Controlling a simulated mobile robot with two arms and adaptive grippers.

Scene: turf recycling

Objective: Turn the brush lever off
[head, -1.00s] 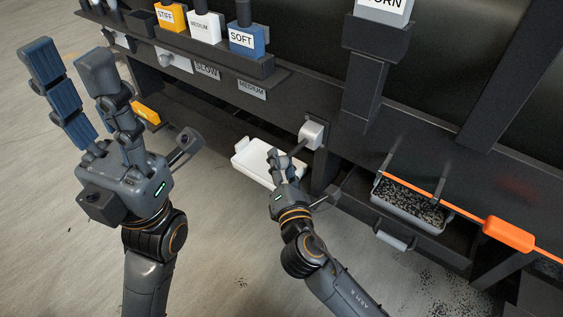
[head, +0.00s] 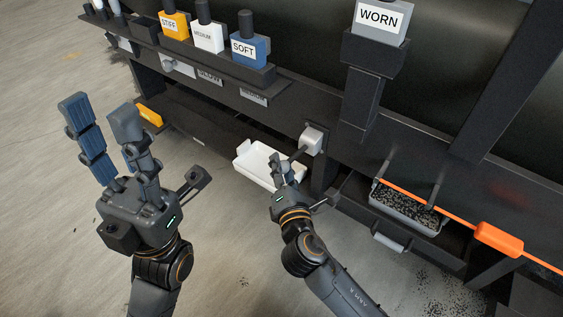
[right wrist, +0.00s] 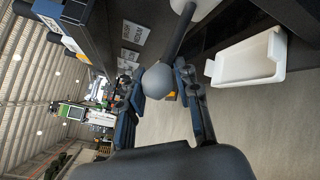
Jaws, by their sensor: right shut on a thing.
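The brush lever has a white mount (head: 313,139) on the dark machine front, with a dark rod running down and left from it in the head view. In the right wrist view its white mount (right wrist: 203,6), dark rod (right wrist: 182,30) and round grey knob (right wrist: 157,81) show. My right gripper (head: 279,168) is shut on the knob, which sits between its fingers in the right wrist view (right wrist: 158,88). My left gripper (head: 98,112) is open and empty, its fingers pointing up, well left of the lever.
A white tray (head: 248,173) lies just behind my right gripper. A dark tray of black granules (head: 405,210) is at right, with an orange-handled tool (head: 498,238) across it. Floor at left is free.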

